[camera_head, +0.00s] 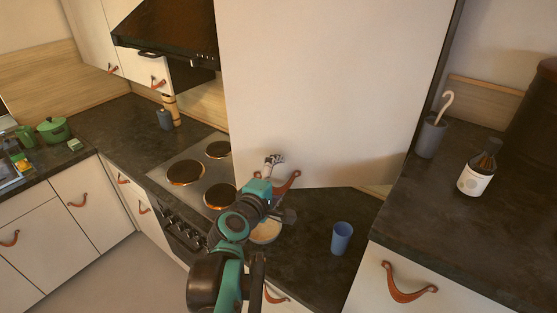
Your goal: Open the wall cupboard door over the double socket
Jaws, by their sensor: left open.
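A large cream wall cupboard door (330,90) fills the upper middle of the head view. Its orange-brown leather pull (290,182) hangs near the lower left corner. My left gripper (275,160) is open, in front of the door's lower left part, close to the pull and overlapping it in the picture. I cannot tell whether they touch. The arm hides part of the pull and the counter below. No double socket can be made out. My right gripper is not in view.
Below the door, a blue cup (342,238) stands on the dark counter (315,210), and a round pale item (265,232) is partly behind my arm. A hob (190,172) is at left. A bottle (477,172) and grey utensil pot (430,138) stand at right.

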